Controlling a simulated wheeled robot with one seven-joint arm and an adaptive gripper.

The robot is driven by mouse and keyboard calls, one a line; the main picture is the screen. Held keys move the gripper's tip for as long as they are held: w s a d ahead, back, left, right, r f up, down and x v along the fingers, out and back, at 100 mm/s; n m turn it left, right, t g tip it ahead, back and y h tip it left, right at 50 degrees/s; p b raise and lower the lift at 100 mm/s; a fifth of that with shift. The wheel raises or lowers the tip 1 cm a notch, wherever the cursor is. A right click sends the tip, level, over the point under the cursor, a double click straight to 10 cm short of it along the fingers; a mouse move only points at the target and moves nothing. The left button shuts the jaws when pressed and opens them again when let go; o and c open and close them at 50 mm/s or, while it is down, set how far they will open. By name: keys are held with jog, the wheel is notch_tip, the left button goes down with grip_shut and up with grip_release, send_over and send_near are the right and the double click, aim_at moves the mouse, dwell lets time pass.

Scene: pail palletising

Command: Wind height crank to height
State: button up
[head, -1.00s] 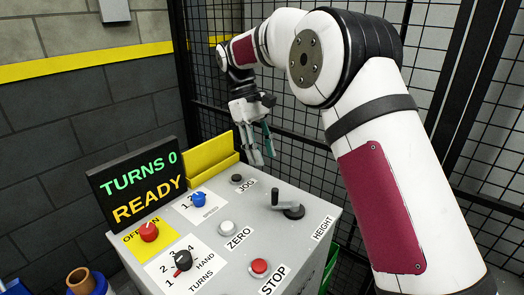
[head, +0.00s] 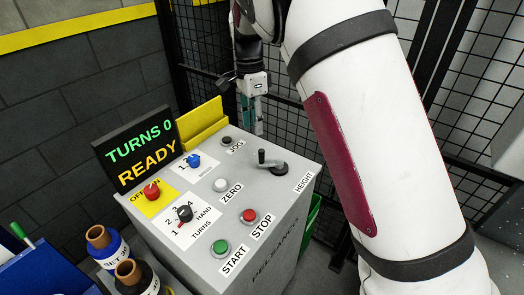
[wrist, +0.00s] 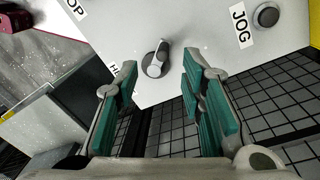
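The height crank (head: 275,165) is a small dark crank with a handle on the right part of the control box's top, beside the HEIGHT label (head: 304,182). My gripper (head: 252,128) hangs above the box's far edge, behind the crank in the head view, fingers pointing down. In the wrist view the crank (wrist: 155,62) shows beyond the gap between the teal-padded fingertips (wrist: 160,72). The fingers are apart with nothing between them, and the crank is not touched. The display (head: 142,150) reads "TURNS 0 READY".
The box (head: 215,205) also carries a JOG button (head: 227,140), ZERO button (head: 220,185), red STOP button (head: 249,216), green START button (head: 220,249) and several knobs. A yellow holder (head: 203,124) stands at its back edge. Mesh fencing (head: 215,55) is behind my arm.

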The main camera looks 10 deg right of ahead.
aim_at(261, 150)
jog(key=f+m, duration=0.2)
jog(key=f, duration=0.2)
jog(key=d+f+m+p, duration=0.1)
jog(key=f+m, duration=0.1)
jog(key=f, duration=0.2)
jog(key=f+m+t+p, duration=0.1)
jog(key=f+m, duration=0.1)
jog(key=f, duration=0.2)
jog(key=shift+d, duration=0.4)
jog(key=shift+c, duration=0.5)
grip_shut()
